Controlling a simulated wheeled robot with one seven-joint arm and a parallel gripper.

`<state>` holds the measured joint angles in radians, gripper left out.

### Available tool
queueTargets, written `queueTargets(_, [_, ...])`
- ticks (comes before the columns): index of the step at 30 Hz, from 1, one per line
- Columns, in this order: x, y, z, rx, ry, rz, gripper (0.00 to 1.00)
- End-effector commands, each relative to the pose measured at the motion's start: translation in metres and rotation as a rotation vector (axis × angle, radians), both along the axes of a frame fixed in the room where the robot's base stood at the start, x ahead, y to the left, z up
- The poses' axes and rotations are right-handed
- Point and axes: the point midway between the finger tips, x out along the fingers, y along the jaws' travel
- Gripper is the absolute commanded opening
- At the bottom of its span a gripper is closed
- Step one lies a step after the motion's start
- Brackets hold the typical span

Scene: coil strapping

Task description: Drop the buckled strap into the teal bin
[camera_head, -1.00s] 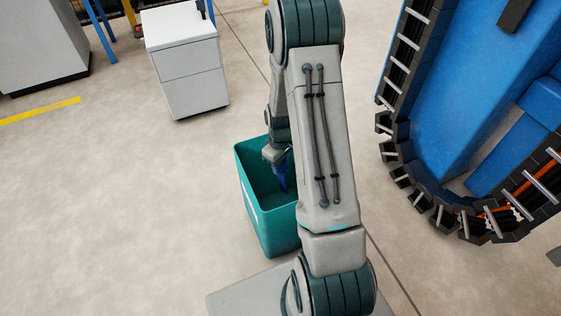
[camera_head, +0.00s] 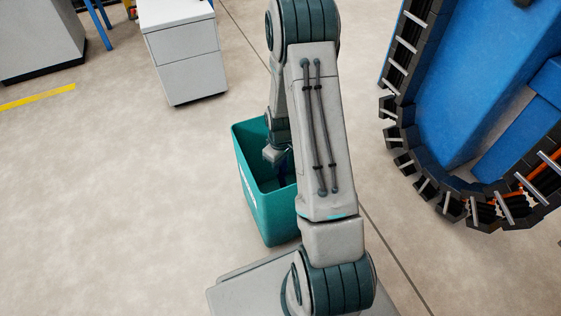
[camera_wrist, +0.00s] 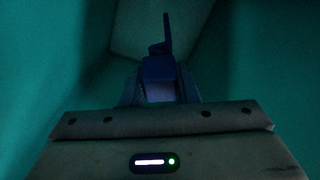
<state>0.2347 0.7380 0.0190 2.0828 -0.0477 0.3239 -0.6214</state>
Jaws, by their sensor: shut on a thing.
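The teal bin (camera_head: 262,203) stands on the floor in the head view, partly behind my arm. My gripper (camera_head: 284,167) reaches down into the bin's opening, its fingertips largely hidden. In the wrist view my gripper (camera_wrist: 158,92) is shut on the blue buckled strap (camera_wrist: 166,50), which sticks out beyond the fingers. The strap also shows as a small dark blue piece below the gripper in the head view (camera_head: 284,165). The bin's teal walls (camera_wrist: 50,60) surround it in the wrist view. The picture there is dark, and the buckle is not clear.
A white cabinet (camera_head: 183,55) stands behind the bin at the upper left. A large blue machine (camera_head: 465,80) with a black cable chain (camera_head: 440,195) stands at the right. The floor left of the bin is clear, with a yellow line (camera_head: 38,98).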

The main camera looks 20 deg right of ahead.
Motion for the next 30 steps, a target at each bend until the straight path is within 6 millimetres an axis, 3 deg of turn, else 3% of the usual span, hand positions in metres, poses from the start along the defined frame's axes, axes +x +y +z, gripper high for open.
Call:
queueTargets(13, [0.0,0.0,-0.005,0.0,0.0,0.0,0.0])
queueTargets(14, [0.0,0.0,-0.005,0.0,0.0,0.0,0.34])
queueTargets(16, [0.0,0.0,-0.005,0.0,0.0,0.0,0.53])
queueTargets(25, [0.0,0.0,-0.004,0.0,0.0,0.0,0.54])
queueTargets(30, [0.0,0.0,0.015,0.0,-0.002,0.001,0.54])
